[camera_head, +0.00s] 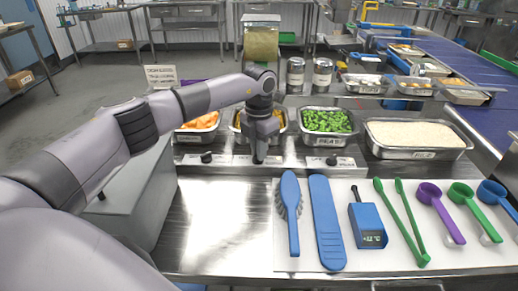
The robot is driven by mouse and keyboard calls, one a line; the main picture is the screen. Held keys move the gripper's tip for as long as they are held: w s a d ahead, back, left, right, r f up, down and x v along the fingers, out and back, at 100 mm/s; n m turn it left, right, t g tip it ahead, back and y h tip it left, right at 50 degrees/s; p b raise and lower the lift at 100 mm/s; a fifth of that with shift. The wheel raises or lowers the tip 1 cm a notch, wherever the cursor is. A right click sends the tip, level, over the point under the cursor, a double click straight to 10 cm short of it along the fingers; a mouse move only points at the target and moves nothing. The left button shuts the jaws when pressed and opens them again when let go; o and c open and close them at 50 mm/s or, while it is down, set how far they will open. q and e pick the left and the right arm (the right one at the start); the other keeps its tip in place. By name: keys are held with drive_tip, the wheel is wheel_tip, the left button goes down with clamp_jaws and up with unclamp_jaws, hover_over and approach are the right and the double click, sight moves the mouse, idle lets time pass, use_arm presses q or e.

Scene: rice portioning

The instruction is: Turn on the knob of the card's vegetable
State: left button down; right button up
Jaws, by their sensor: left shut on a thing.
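A small white card (160,76) with printed lines stands at the back left; its text is too small to read. A row of steel pans holds orange pieces (201,120) at left, a partly hidden yellow food (238,119) in the middle, and green vegetables (327,120) at right. On the front panel, a black left knob (207,157) sits below the orange pan and a right knob (332,161) below the green one. My left gripper (259,158) points down, shut on the middle knob, which it mostly hides. My right gripper is out of view.
A rice pan (420,136) stands at right. On the white mat (345,262) lie a blue brush (290,208), a blue paddle (326,222), a thermometer (367,225), green tongs (403,222) and several scoops (440,212). The steel counter (215,220) left of the mat is clear.

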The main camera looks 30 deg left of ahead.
use_arm(q)
drive_tip(key=shift+r, duration=0.1)
idle(0.3)
drive_tip(key=c, duration=1.2)
unclamp_jaws()
drive_tip(key=shift+r+b, duration=0.45)
drive_tip(key=shift+r, duration=3.1)
drive_tip(key=shift+f, duration=0.1)
